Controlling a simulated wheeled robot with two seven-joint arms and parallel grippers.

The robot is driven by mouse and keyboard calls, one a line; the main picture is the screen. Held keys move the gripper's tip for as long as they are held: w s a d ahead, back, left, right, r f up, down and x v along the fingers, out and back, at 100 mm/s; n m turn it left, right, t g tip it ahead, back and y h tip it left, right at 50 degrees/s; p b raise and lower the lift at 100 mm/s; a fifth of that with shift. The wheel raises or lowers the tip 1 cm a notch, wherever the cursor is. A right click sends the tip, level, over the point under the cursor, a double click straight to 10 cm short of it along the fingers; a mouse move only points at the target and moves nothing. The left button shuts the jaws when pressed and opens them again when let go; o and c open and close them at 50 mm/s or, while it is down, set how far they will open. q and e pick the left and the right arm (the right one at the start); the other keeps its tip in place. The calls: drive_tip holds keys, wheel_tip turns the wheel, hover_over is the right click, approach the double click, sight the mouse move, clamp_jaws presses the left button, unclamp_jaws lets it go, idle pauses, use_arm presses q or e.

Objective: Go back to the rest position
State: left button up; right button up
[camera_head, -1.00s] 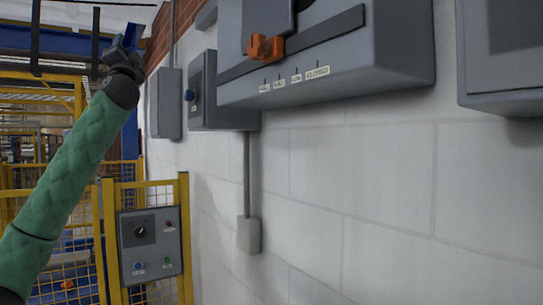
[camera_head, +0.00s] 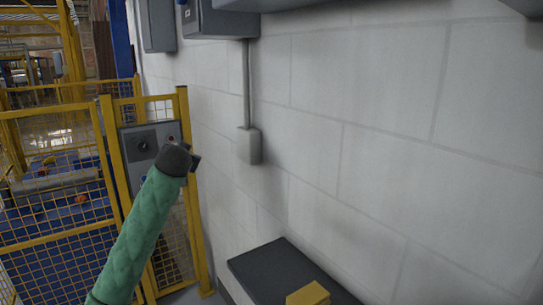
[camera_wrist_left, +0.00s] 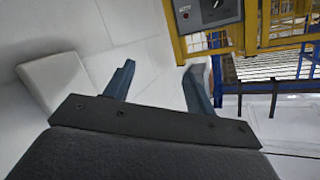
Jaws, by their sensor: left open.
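My left arm, in a green sleeve, rises from the bottom left of the head view. Its left gripper (camera_head: 194,158) is at the arm's upper end, in front of the control panel on the yellow fence. In the left wrist view the left gripper (camera_wrist_left: 158,88) shows its two dark fingers spread apart with nothing between them. The white block wall (camera_wrist_left: 150,60) lies beyond the fingers. My right gripper is not in view.
A yellow mesh fence (camera_head: 185,100) with a grey control panel (camera_head: 139,143) stands at the left. A grey conduit box (camera_head: 249,146) is on the white wall (camera_head: 350,130). A dark-topped box (camera_head: 270,270) and a yellow object (camera_head: 308,294) are at the bottom.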

use_arm(q)
drive_tip(key=s+d+f+g+h, duration=0.1)
drive_tip(key=s+d+f+g, duration=0.15)
drive_tip(key=s+f, duration=0.85)
drive_tip(key=s+d+f+g+h, duration=0.1)
drive_tip(key=s+d+f+g, duration=0.2)
drive_tip(key=f, duration=1.6)
drive_tip(key=s+d+f+g+h, duration=0.1)
drive_tip(key=s+d+f, duration=0.2)
drive_tip(key=s+f, duration=0.85)
drive_tip(key=s+d+f+g, duration=0.1)
drive_tip(key=s+f+g, duration=0.2)
drive_tip(key=s+f, duration=1.1)
drive_tip(key=s+d+f+n+g+h, duration=0.1)
drive_tip(key=s+f+g, duration=0.3)
drive_tip(key=s+f, duration=1.1)
drive_tip(key=s+d, duration=0.1)
drive_tip(key=s, duration=0.4)
drive_tip(key=shift+f, duration=0.2)
